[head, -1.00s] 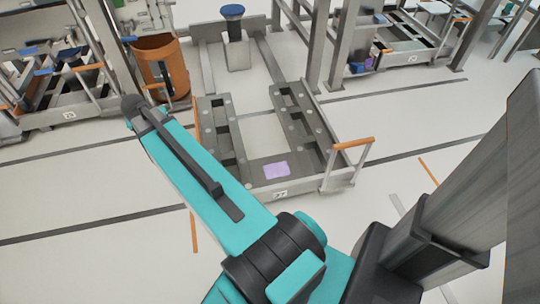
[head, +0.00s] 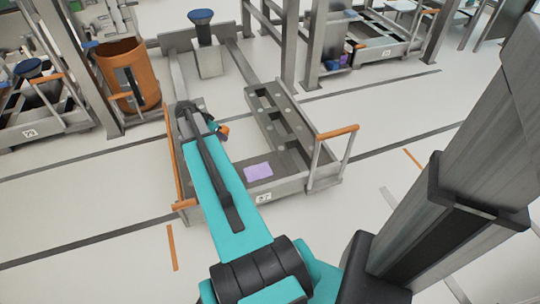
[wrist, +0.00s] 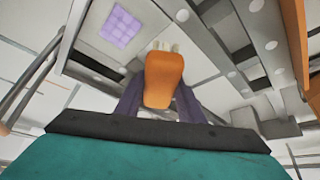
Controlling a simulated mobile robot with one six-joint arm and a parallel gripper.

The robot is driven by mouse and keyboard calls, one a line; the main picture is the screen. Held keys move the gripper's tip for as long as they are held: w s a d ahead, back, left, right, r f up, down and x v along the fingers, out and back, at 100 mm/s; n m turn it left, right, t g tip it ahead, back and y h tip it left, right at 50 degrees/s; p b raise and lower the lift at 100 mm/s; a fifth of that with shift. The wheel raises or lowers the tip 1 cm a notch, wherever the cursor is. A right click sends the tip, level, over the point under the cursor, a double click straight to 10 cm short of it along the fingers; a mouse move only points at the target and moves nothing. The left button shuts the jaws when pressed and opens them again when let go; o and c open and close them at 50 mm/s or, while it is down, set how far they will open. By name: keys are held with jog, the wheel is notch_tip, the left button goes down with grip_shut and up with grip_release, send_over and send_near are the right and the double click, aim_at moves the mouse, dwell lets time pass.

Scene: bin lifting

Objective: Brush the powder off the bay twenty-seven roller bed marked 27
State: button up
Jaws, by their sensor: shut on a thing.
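The roller bed (head: 290,187) is a grey frame with two side rails and a small front plate, which looks like 27. A flat lilac patch of powder (head: 258,172) lies on its front crosspiece; it also shows in the wrist view (wrist: 120,26). My gripper (wrist: 160,95) is shut on the orange handle of a brush (wrist: 164,78), with pale bristles just showing beyond it. In the head view the gripper is over the bed's left rail, mostly hidden by my arm. The brush is apart from the powder.
Orange-topped handles stand at the bed's front right (head: 337,132) and front left (head: 184,205). An orange bin (head: 128,78) and steel posts (head: 288,45) stand behind. A blue-topped post (head: 202,30) is at the bed's far end. The floor in front is clear.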

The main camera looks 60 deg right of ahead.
jog(key=s+d+f+m+g+y+b, duration=0.1)
jog(key=s+d+f+m+b, duration=0.2)
jog(key=s+d+f, duration=0.3)
jog(key=s+d+f+m+g+b, duration=0.2)
jog(key=s+d+f+m+b, duration=0.2)
jog(key=s, duration=0.8)
notch_tip(320, 180, down, 4)
jog(key=d, duration=0.2)
jog(key=shift+s+d+r+y, duration=0.2)
jog(key=shift+d+y, duration=0.1)
jog(key=shift+y, duration=0.1)
jog(key=shift+f+b, duration=0.1)
jog(key=shift+b, duration=0.2)
